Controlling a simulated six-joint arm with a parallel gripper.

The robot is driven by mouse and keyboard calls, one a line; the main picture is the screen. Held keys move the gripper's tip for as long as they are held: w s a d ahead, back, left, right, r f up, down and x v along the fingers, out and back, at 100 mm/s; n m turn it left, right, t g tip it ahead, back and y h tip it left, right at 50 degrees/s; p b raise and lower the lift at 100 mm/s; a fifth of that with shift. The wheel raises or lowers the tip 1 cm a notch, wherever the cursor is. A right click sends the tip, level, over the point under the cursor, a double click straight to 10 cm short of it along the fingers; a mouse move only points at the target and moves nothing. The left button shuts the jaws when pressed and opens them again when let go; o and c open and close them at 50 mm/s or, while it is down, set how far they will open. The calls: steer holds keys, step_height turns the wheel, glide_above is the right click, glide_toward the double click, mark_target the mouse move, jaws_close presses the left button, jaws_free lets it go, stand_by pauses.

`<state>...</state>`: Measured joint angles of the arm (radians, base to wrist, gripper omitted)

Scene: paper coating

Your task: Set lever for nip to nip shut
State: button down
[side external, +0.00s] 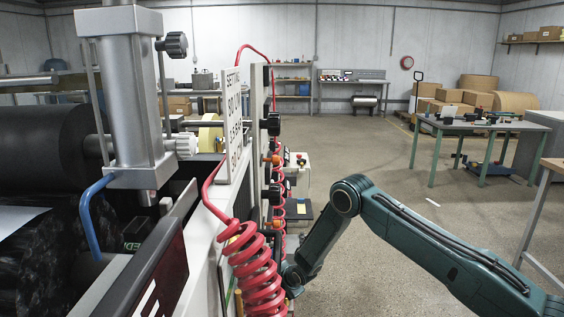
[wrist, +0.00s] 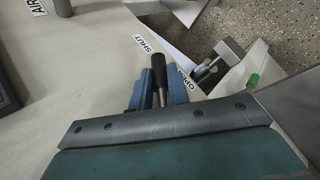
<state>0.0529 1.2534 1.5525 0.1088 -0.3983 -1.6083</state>
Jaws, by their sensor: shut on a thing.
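In the wrist view, the nip lever has a black grip (wrist: 158,66) and a bright metal shaft. Its black end points up the picture, between the SHUT label (wrist: 143,43) at its upper left and the OPEN label (wrist: 186,79) at its right. My gripper (wrist: 159,86) has its blue fingers on either side of the lever and is shut on it. In the side view, my arm reaches in from the right to the machine's side panel. The fingers and lever cannot be made out there, behind the red coiled hose (side external: 252,268).
An AIR label (wrist: 37,8) and another black knob (wrist: 62,7) are on the pale panel at the wrist view's upper left. A metal fitting (wrist: 208,70) stands right of the OPEN label.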

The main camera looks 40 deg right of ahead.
stand_by(0.3)
steer(key=c, duration=1.3)
jaws_free()
steer(key=shift+c, duration=0.2)
steer(key=shift+y, duration=0.3)
steer(key=s+d+m+g+y, duration=0.2)
steer(key=s+d+g+y, duration=0.35)
steer(key=s+d, duration=0.35)
steer(key=shift+s+a+r+m+t+h, duration=0.1)
steer(key=shift+s+a+r+m+h, duration=0.15)
steer(key=shift+s+a+m, duration=0.35)
steer(key=shift+s+a+r+m+t+h, duration=0.15)
steer(key=shift+s+a+m+h, duration=0.2)
steer(key=shift+a+m, duration=0.35)
steer(key=shift+s+a+r+m+t+h, duration=0.15)
steer(key=shift+s+a+m+h, duration=0.1)
steer(key=shift+s+a+m, duration=0.45)
